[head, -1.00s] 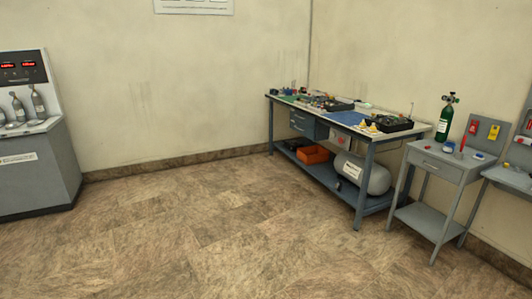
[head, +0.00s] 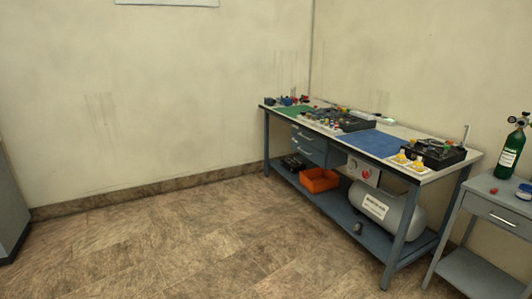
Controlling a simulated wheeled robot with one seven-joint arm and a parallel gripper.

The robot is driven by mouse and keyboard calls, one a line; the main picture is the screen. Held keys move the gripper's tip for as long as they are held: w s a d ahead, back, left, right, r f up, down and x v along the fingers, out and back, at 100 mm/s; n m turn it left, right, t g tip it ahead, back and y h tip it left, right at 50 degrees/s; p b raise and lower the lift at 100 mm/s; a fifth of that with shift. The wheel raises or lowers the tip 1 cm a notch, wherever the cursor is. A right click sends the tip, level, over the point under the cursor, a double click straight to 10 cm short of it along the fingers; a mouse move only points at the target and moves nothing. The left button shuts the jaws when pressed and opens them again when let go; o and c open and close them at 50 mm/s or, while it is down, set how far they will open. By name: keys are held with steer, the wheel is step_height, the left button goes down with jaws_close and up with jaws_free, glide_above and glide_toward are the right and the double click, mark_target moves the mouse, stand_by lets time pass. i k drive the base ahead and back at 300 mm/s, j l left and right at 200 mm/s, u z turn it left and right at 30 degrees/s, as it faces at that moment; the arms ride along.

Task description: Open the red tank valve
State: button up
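No clearly red tank valve can be made out. A green tank (head: 510,152) stands upright on the small grey table at the right edge, with a dark valve and gauges (head: 519,119) on top. A grey horizontal tank (head: 402,217) with a white label lies on the lower shelf of the workbench. A small panel (head: 363,171) with a reddish spot is behind and above its left end; its detail is too small to read. My gripper is not in view.
The blue-framed workbench (head: 404,172) stands along the right wall, with mats and trays of parts on top. An orange bin (head: 319,180) is on its lower shelf. The small grey table (head: 487,207) adjoins its right end. The floor (head: 190,245) in front is clear.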

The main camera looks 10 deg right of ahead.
mark_target(367, 175)
steer(key=i+z, duration=0.2)
steer(key=i, duration=0.2)
steer(key=i+j+z, duration=0.2)
steer(key=i, duration=0.2)
steer(key=i+j+z, duration=0.2)
steer(key=i, duration=0.2)
steer(key=i+j+z, duration=0.2)
steer(key=i, duration=0.2)
steer(key=i+j+u, duration=0.1)
steer(key=i+j, duration=1.8)
